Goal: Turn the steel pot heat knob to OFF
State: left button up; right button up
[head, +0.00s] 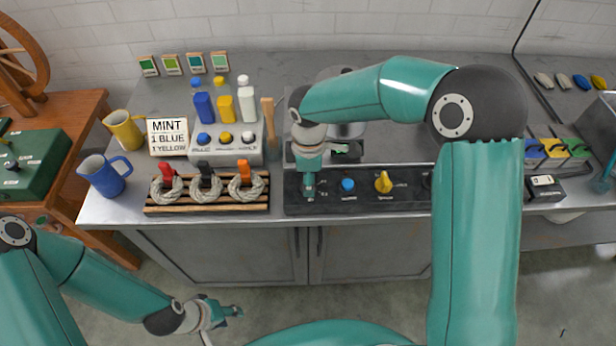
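The steel pot (350,131) stands behind the control panel, largely hidden by my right arm. The black control panel (330,205) runs along the front of the counter. It carries a blue knob (347,185), a yellow knob (383,182) and a dark knob near my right arm. My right gripper (309,192) points down at the panel's left end, left of the blue knob. It hides whatever is under it, and its fingers are too small to read. My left gripper (232,311) hangs low in front of the counter, away from everything; its finger gap is unclear.
A wooden rack (207,208) with rope skeins and coloured clips sits left of the panel. Behind it are bottles and a sign (168,136) reading MINT 1 BLUE 1 YELLOW. The floor before the cabinets is clear.

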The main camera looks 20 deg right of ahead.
jog(key=shift+w+r+n, duration=0.1)
jog(key=shift+w+n, duration=0.05)
jog(key=shift+n, duration=0.15)
jog(key=o, duration=1.1)
jog(key=shift+o, duration=0.2)
notch_tip(320, 180, up, 12)
dwell(0.5)
